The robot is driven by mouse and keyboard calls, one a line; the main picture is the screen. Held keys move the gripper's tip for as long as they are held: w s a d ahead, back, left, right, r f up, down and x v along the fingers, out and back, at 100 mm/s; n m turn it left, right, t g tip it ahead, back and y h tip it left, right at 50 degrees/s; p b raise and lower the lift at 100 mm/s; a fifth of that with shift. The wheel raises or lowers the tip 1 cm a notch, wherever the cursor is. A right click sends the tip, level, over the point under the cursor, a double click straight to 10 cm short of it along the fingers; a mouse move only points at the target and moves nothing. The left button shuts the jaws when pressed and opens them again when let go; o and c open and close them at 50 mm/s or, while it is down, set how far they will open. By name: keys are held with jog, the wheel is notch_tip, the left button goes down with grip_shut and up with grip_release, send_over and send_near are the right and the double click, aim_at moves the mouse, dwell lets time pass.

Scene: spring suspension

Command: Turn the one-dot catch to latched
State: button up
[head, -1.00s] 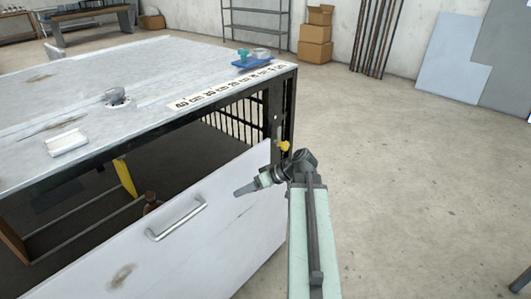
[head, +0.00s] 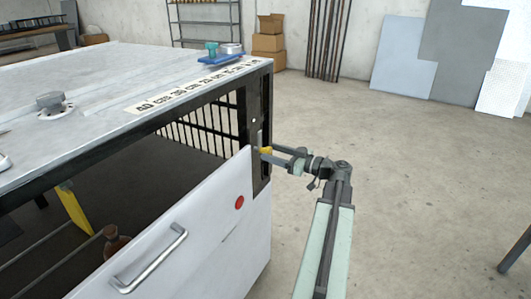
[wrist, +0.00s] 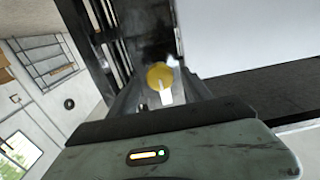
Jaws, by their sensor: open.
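A yellow catch (head: 265,151) sits on the dark corner post of the workbench, just above the right end of the hinged white panel (head: 215,228). In the wrist view the catch (wrist: 158,74) is a round yellow knob with a pale bar on it. My gripper (head: 280,158) reaches the post from the right. Its two fingers are open, one on each side of the knob, and I cannot tell whether they touch it. No dot mark on the catch is readable.
The panel has a metal handle (head: 150,260) and a red round spot (head: 239,202). On the bench top (head: 85,75) are a printed scale strip (head: 190,88) and a blue tool (head: 221,58).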

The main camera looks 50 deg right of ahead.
jog(key=shift+x, duration=1.2)
jog(key=shift+s, duration=0.1)
grip_shut()
